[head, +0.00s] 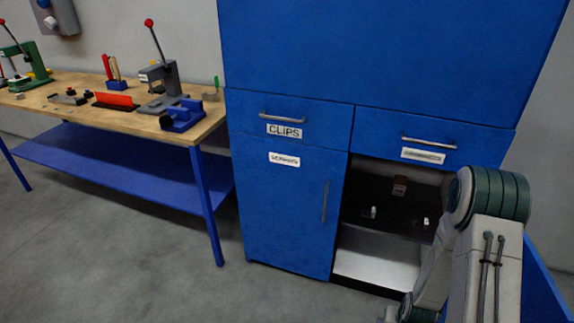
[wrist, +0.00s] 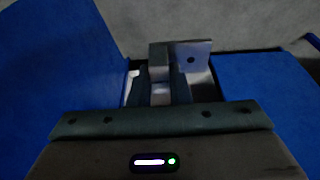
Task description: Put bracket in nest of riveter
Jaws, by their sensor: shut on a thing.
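My gripper (wrist: 160,92) is shut on a small pale grey metal bracket (wrist: 193,56) in the wrist view. A flat plate with a hole shows at its upper right, and a block-like part sits between the fingers. In the head view my arm is at the right, in front of the cabinet, and the gripper and bracket cannot be made out. A grey lever press (head: 160,85) with a red knob stands on the workbench at the left, far from my arm. A green press (head: 25,65) stands further left. I cannot tell which is the riveter; no nest is discernible.
The blue cabinet (head: 285,210) has a drawer labelled CLIPS and an open lower compartment (head: 385,265) holding a few small items. The wooden workbench (head: 130,118) also carries a blue fixture (head: 182,115) and a red bin (head: 115,100). The floor before the bench is clear.

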